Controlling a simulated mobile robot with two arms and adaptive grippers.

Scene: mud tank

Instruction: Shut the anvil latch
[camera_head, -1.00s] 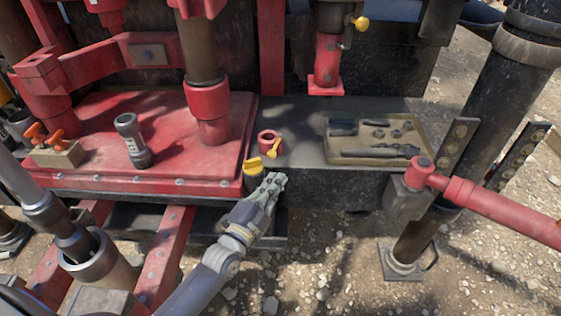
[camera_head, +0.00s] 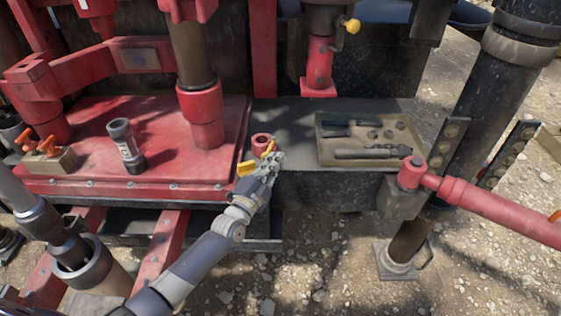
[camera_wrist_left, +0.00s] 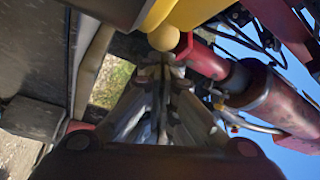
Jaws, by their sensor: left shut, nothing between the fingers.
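A small red ring-shaped fitting (camera_head: 261,140) with a yellow lever (camera_head: 269,148) sits on the dark deck, right of the red plate. A yellow piece (camera_head: 246,168) shows just left of my left gripper. I cannot tell for sure which yellow part is the anvil latch. My left gripper (camera_head: 272,160) is shut and empty, with its tips at the yellow lever and partly covering it. In the left wrist view, the shut fingers (camera_wrist_left: 163,72) point at a yellow part with a rounded knob (camera_wrist_left: 163,39), close ahead of the tips. Contact is unclear. My right gripper is out of view.
A tan tray (camera_head: 325,157) with tools lies on the deck to the right. A red arm-like pipe (camera_head: 480,204) stands at the right. A grey cylinder (camera_head: 126,145) and an orange-handled block (camera_head: 52,160) are on the red plate (camera_head: 90,120).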

